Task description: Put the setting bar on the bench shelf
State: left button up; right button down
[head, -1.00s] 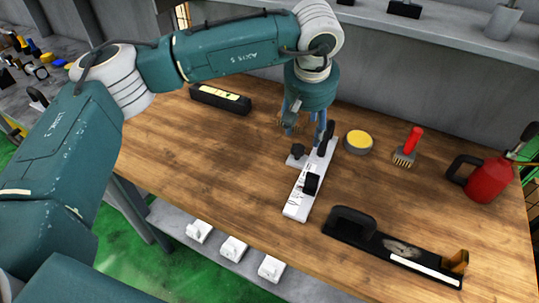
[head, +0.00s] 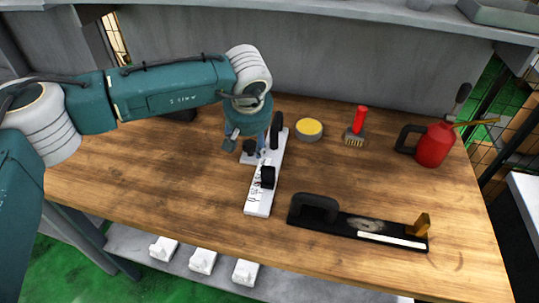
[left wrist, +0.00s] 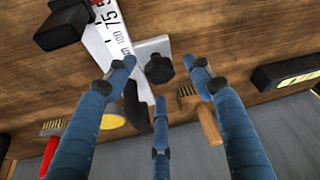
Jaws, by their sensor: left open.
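The white bar (head: 258,206) with a printed scale, which seems to be the setting bar, lies flat on the wooden bench. It bears black knobs and grips; its scale shows large in the left wrist view (left wrist: 112,36). My left gripper (head: 251,148) hangs over its far half, pointing down. In the left wrist view its three blue fingers (left wrist: 160,80) are spread around a black knob (left wrist: 159,69) on the bar's side arm. Contact cannot be told. A grey lower shelf (head: 130,246) runs under the bench front. My right gripper is not in view.
Right of the bar are a yellow-topped tin (head: 309,129), a red-handled brush (head: 356,132) and a red oil can (head: 434,146). A black handled tool (head: 345,222) lies near the front. Several white blocks (head: 203,261) occupy the lower shelf. A grey ledge (head: 380,14) runs behind.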

pick_arm(q)
jog(key=x, duration=0.2)
jog(key=shift+w+d+f+b, duration=0.1)
jog(key=shift+f+b, duration=0.15)
jog(key=shift+b, duration=0.05)
grip_shut()
jog(key=shift+r, duration=0.15)
